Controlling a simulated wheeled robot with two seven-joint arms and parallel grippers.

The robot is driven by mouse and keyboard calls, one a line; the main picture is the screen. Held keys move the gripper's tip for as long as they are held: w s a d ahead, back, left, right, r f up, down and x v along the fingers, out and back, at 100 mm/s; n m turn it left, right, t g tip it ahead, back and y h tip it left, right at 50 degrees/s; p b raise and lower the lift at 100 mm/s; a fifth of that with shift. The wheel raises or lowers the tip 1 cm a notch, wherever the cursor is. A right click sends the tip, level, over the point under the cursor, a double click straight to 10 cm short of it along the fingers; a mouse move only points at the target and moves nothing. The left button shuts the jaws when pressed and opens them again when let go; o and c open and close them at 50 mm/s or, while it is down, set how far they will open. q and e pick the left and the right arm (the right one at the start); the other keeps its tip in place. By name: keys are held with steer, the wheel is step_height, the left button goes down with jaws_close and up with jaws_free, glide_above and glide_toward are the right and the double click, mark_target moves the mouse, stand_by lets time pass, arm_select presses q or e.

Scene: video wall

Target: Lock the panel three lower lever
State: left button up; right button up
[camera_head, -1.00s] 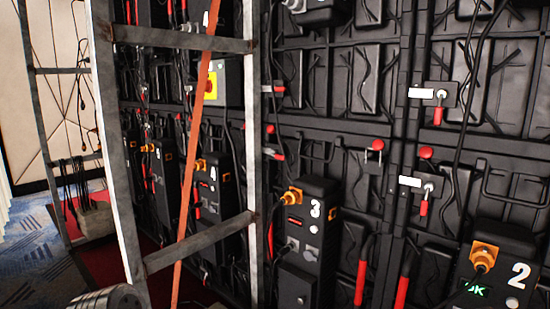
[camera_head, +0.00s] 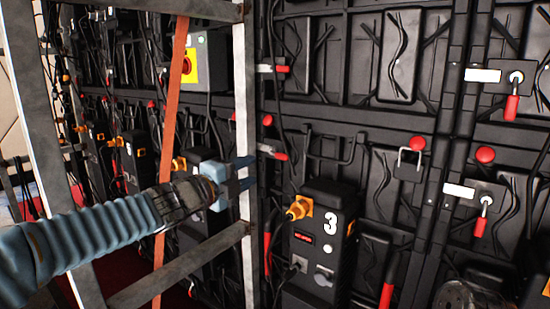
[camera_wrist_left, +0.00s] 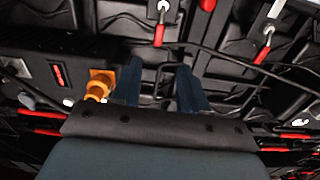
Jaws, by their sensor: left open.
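A black unit marked 3 (camera_head: 330,228) stands on the wall of panels. Left of it, a lower lever with a red handle (camera_head: 281,156) points sideways beside a white label. On the right, another lower lever (camera_head: 480,226) hangs with its red handle down. I cannot tell for sure which is panel three's. Two red-handled levers (camera_wrist_left: 159,35) (camera_wrist_left: 263,52) show beyond. My right gripper is out of view.
The grey metal frame (camera_head: 244,110) and an orange strap (camera_head: 176,95) stand before the panels on the left. Cables hang along the wall. An orange plug (camera_head: 298,207) sits on unit 3. An upper lever (camera_head: 512,107) hangs down at right.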

mark_target(281, 158)
arm_select(q)
steer(key=p+x, duration=0.2)
steer(key=x, duration=1)
steer(key=shift+f, duration=0.1)
jaws_close()
